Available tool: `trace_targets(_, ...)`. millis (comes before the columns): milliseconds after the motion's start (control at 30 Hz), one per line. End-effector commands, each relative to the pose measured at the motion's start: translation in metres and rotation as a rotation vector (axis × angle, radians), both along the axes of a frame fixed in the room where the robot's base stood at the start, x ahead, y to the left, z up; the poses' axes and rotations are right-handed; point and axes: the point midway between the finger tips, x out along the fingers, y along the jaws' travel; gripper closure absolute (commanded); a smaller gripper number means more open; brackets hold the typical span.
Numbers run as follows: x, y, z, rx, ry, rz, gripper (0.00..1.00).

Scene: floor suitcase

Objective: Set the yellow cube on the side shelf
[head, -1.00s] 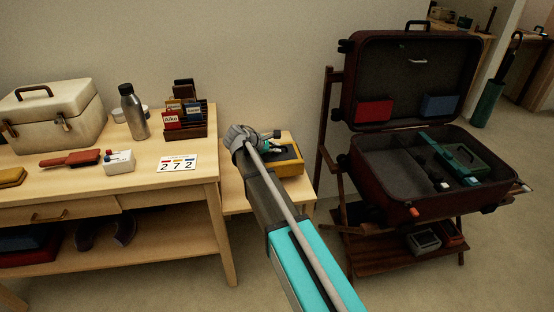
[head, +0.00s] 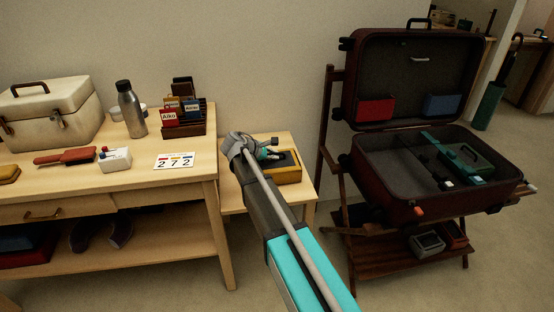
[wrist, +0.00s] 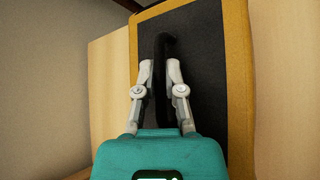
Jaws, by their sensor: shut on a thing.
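The yellow cube (head: 284,176) is a flat-looking soft box with yellow sides and a dark top. It is over the side shelf (head: 237,199), the low pale wooden stand right of the long table. I cannot tell whether its underside touches the wood or is slightly above it. In the wrist view its yellow edge (wrist: 239,70) frames the dark panel, with the shelf's wood (wrist: 108,90) on both sides. My gripper (wrist: 160,68) is shut on the cube's black handle (wrist: 162,44). In the head view my gripper (head: 273,156) is above the cube, partly hiding its top.
The long table (head: 60,185) at left holds a white case (head: 50,115), a steel bottle (head: 131,110), a card rack (head: 185,115), a red brush (head: 65,156) and a number card (head: 176,160). An open suitcase (head: 385,205) on a dark stand is at right, apart from the shelf.

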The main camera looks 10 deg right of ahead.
Motion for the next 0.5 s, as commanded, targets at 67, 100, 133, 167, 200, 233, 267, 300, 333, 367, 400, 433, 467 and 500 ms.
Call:
trace_targets(67, 0.0001, -0.0002, -0.0027, -0.001, -0.001, 0.0, 1.0)
trace_targets(100, 0.0001, -0.0003, -0.0028, -0.001, -0.001, 0.0, 1.0)
trace_targets(133, 0.0001, -0.0003, -0.0026, -0.001, -0.001, 0.0, 1.0)
trace_targets(167, 0.0001, -0.0003, -0.0024, -0.001, -0.001, 0.0, 1.0)
trace_targets(200, 0.0001, -0.0003, -0.0022, -0.001, -0.001, 0.0, 1.0)
trace_targets(233, 0.0001, -0.0004, -0.0021, -0.001, -0.001, 0.0, 1.0)
trace_targets(267, 0.0001, -0.0003, -0.002, -0.001, -0.001, 0.0, 1.0)
trace_targets(300, 0.0, -0.0004, -0.002, -0.001, -0.001, 0.0, 1.0)
trace_targets(333, 0.0, -0.0004, -0.002, -0.001, -0.001, 0.0, 1.0)
trace_targets(367, 0.0002, -0.0005, -0.002, -0.001, -0.001, 0.0, 1.0)
trace_targets(400, 0.0002, -0.0004, -0.0022, -0.001, -0.001, 0.0, 1.0)
trace_targets(433, 0.0001, -0.0005, -0.0026, -0.001, -0.001, 0.0, 1.0)
trace_targets(467, 0.0002, -0.0005, -0.0033, -0.001, -0.001, 0.0, 1.0)
trace_targets(500, 0.0, -0.0004, -0.0031, 0.0, 0.0, 0.0, 0.8)
